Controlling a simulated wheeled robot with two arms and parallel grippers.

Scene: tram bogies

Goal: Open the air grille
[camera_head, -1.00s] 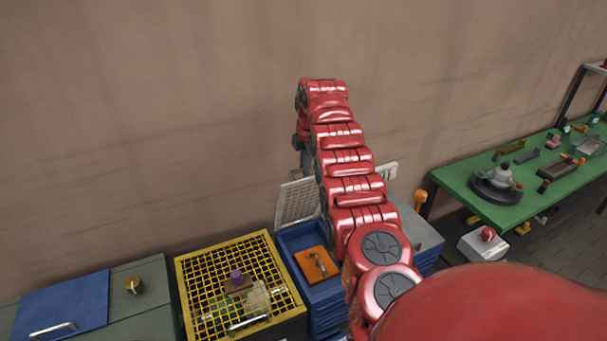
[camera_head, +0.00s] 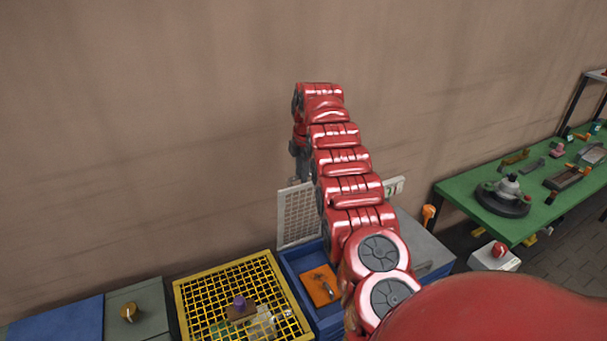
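The air grille (camera_head: 298,217) is a pale perforated panel. It stands raised, close to upright, at the back edge of a blue box (camera_head: 290,268). The box is open in front of it, and an orange piece (camera_head: 319,286) with a small metal handle shows inside. My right arm reaches up in front of the grille and hides its right side. My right gripper (camera_head: 300,172) points down at the grille's top edge. Its fingers are small and partly hidden, so I cannot tell whether they touch or grip it. My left gripper is out of view.
A yellow mesh-topped box (camera_head: 221,281) with a purple-knobbed block (camera_head: 240,304) stands left of the blue box. A green workbench (camera_head: 479,202) stands at the right. The wall is close behind.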

